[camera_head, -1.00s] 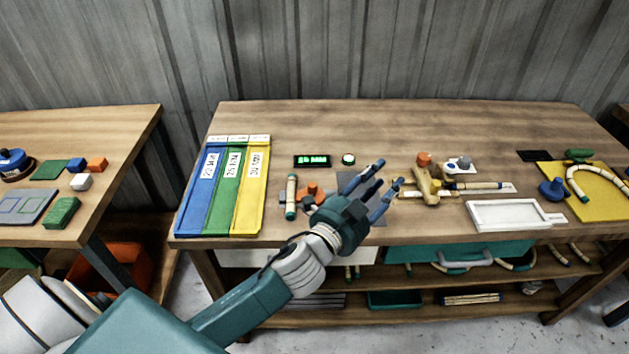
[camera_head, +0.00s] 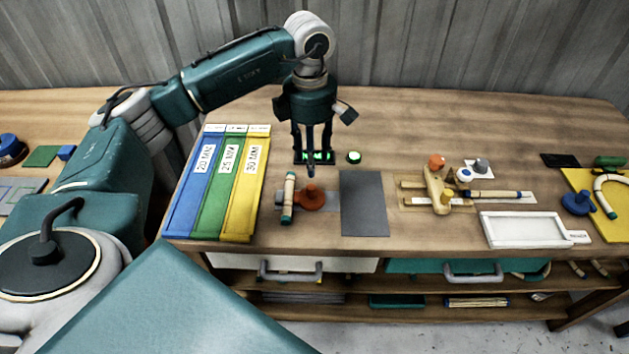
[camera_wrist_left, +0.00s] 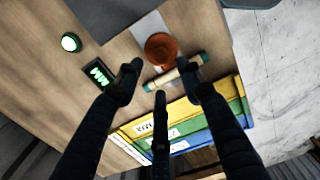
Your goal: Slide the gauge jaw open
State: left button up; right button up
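The gauge has an orange round knob (camera_head: 312,196) on a small grey base, left of the dark grey mat (camera_head: 364,204). A pale rattan piece with green ends (camera_head: 289,198) lies at the gauge's left side. My left gripper (camera_head: 312,160) points down above the far side of the gauge, in front of the display. Its fingers are spread and hold nothing. In the left wrist view, the gripper's fingertips (camera_wrist_left: 160,77) surround the view of the rattan piece (camera_wrist_left: 174,72), with the orange knob (camera_wrist_left: 160,48) beside it. The jaw's exact opening is too small to tell.
A green-lit display (camera_head: 316,157) and a green button (camera_head: 354,157) are behind the gauge. Blue, green and yellow labelled bins (camera_head: 254,190) stand at left. A wooden jig (camera_head: 437,190) and white tray (camera_head: 522,230) are at right.

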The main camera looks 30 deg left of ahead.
aim_at(311, 186)
pick_arm(q)
notch_tip(311, 186, down, 10)
jog(key=p, duration=0.2)
jog(key=shift+s+a+r+p, duration=0.1)
jog(key=shift+s+r+p, duration=0.05)
jog(key=shift+r+p, duration=0.15)
jog(key=shift+f, duration=0.55)
grip_shut()
